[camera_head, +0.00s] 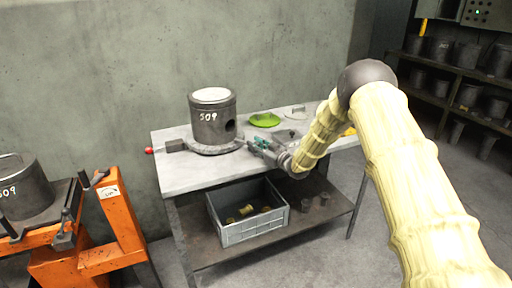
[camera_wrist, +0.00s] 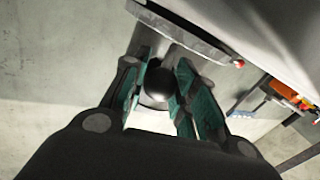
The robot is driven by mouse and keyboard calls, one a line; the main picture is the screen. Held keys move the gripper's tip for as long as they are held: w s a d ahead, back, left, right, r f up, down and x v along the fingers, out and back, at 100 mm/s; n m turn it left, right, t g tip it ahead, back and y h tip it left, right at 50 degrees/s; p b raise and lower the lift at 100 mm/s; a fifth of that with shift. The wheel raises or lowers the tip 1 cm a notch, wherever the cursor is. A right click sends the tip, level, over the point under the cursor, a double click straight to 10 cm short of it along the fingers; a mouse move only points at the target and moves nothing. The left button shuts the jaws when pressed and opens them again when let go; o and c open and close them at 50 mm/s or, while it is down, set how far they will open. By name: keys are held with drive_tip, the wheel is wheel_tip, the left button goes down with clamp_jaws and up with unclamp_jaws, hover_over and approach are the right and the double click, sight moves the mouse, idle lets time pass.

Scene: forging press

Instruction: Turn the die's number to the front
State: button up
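The die (camera_head: 212,103), a dark cylinder with a pale top, stands upright on a round plate (camera_head: 222,149) on the table. Its white number 509 faces the head camera, a little left of the die's middle. A dark round hole shows low on its right side. My gripper (camera_head: 255,146) is just right of the die, low above the table, with its fingers towards it. In the wrist view the teal-padded fingers (camera_wrist: 160,66) are apart. I cannot tell whether the fingers touch the die.
A green dish (camera_head: 264,120) lies behind my gripper on the table (camera_head: 185,183). A grey crate (camera_head: 250,232) is on the lower shelf. An orange stand (camera_head: 122,225) holds another numbered cylinder (camera_head: 24,188) at left. Shelves of cylinders stand far right.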

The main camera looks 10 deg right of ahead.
drive_tip(key=o, duration=0.4)
drive_tip(key=shift+r, duration=0.2)
drive_tip(key=shift+o, duration=0.2)
drive_tip(key=shift+f, duration=0.1)
drive_tip(key=v, duration=1.2)
drive_tip(key=shift+f, duration=0.1)
